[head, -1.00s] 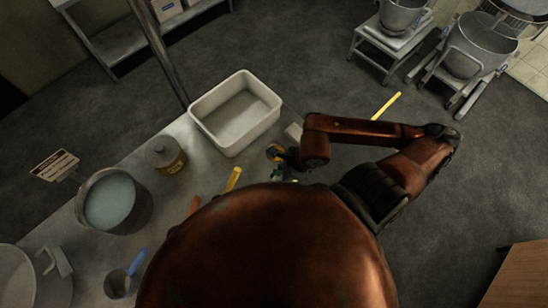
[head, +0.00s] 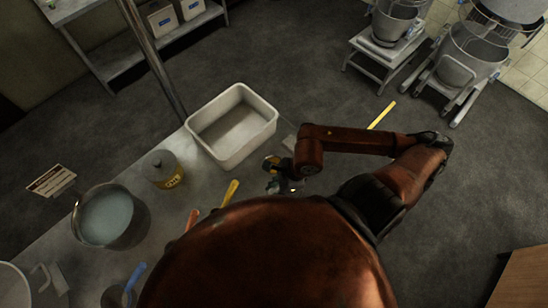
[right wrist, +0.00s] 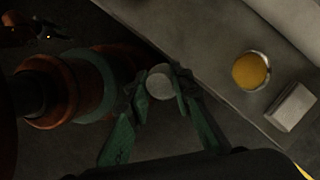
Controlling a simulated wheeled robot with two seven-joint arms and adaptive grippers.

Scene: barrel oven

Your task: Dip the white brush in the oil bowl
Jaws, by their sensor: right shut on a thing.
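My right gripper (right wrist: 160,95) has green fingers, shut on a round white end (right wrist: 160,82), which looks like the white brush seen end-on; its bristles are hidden. The oil bowl (right wrist: 251,71), small and round with yellow-orange oil, stands on the table to the right of the gripper in the right wrist view, apart from it. In the head view the right gripper (head: 283,186) is small and dark at the table's edge, just below the oil bowl (head: 271,163), which is partly hidden. My left gripper is not in view.
A pale block (right wrist: 293,106) lies near the bowl. On the table stand a deep white tray (head: 194,131), a lidded pot with a yellow label (head: 165,170) and a large metal pot (head: 137,215). Yellow (head: 230,192), orange (head: 192,218) and blue (head: 136,273) handles stick up.

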